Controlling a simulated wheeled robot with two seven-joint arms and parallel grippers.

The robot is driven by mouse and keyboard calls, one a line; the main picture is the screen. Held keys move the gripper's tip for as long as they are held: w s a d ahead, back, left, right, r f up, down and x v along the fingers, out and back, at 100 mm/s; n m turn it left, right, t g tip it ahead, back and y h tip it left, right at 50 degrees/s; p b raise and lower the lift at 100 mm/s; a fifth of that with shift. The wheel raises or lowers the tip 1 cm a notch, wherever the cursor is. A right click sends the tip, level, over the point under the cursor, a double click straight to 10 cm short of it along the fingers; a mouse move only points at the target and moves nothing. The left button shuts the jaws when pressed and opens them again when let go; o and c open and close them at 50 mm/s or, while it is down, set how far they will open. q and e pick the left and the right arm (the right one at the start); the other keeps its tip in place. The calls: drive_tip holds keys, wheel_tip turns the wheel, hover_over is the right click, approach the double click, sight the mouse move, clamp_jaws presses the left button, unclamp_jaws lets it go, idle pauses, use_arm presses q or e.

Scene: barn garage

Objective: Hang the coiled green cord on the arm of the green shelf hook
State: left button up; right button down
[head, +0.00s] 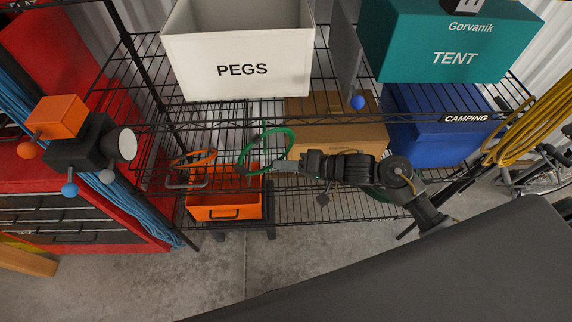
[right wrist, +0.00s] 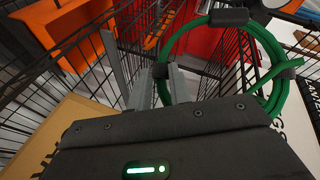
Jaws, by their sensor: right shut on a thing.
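The coiled green cord (head: 243,158) is a loop held upright in front of the wire shelf, left of my right gripper (head: 279,166). In the right wrist view the green cord (right wrist: 280,98) is a ring with black ties, and my right gripper (right wrist: 155,88) is shut on its near left side. I cannot make out the arm of the green shelf hook clearly in either view. My left gripper is not in view.
The wire shelf holds a white PEGS bin (head: 240,45), a teal TENT box (head: 450,45), a blue CAMPING box (head: 435,120), a cardboard box (head: 335,120) and an orange bin (head: 225,206). An orange looped thing (head: 195,160) is left of the cord. Yellow cord (head: 535,115) hangs at right.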

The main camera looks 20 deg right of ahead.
idle(0.3)
drive_tip(key=c, duration=1.2)
unclamp_jaws()
drive_tip(key=shift+d, duration=0.1)
drive_tip(key=b+v, duration=0.1)
drive_tip(key=v, duration=0.9)
drive_tip(key=shift+d, duration=0.3)
drive_tip(key=shift+s+r, duration=0.15)
